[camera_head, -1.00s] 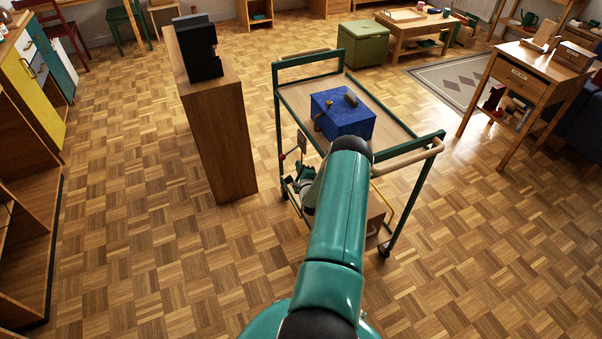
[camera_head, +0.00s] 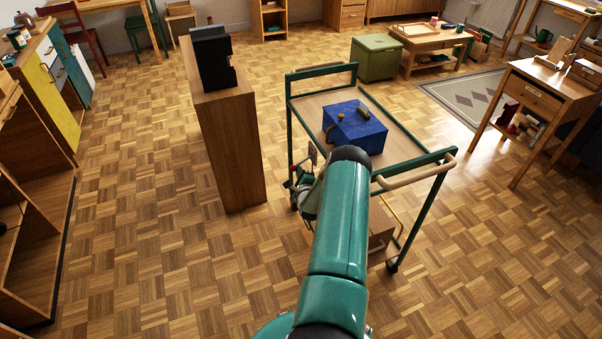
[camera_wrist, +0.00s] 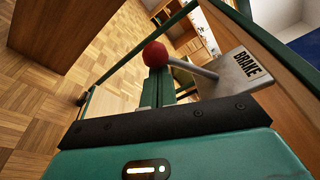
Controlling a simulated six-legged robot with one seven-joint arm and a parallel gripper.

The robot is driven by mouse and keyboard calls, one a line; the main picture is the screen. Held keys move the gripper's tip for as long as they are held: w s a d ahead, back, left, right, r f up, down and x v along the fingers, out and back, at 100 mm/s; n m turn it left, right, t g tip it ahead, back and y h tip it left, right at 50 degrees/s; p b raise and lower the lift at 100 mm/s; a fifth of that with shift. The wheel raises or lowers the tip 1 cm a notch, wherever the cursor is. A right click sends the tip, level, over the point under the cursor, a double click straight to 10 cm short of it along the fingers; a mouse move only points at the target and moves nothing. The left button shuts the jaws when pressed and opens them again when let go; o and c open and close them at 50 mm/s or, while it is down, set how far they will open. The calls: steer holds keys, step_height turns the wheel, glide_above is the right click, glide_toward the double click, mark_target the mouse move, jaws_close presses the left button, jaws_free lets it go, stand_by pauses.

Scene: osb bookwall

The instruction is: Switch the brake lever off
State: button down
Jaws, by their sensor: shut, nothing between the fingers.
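The brake lever shows in the wrist view as a grey rod with a red knob (camera_wrist: 155,54), which points left out of a grey plate (camera_wrist: 238,72) marked BRAKE. The plate is mounted on the side of a green-framed cart (camera_head: 318,68). My gripper (camera_wrist: 160,78) is shut and empty, with its tips close to the knob and rod; I cannot tell whether they touch. In the head view my gripper (camera_head: 306,188) is beside the cart's left side, partly hidden by my arm, and the lever is small there.
A blue box (camera_head: 355,130) stands on the cart's top. A tall wooden cabinet (camera_head: 232,140) with a black object (camera_head: 212,60) on it stands left of the cart. A beige push handle (camera_head: 420,174) is at the cart's near right. Parquet floor is free in front.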

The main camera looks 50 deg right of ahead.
steer(key=shift+w+a+r+m, duration=0.2)
steer(key=shift+r+m, duration=0.15)
steer(key=shift+m, duration=0.25)
step_height(320, 180, up, 6)
steer(key=m+y, duration=0.2)
steer(key=m, duration=0.4)
steer(key=shift+w+a+r, duration=0.2)
steer(key=shift+a+r, duration=0.05)
steer(key=shift+a, duration=0.2)
stand_by(0.7)
steer(key=shift+r, duration=0.1)
steer(key=v, duration=1.3)
steer(key=shift+s, duration=0.45)
steer(key=shift+a, duration=0.15)
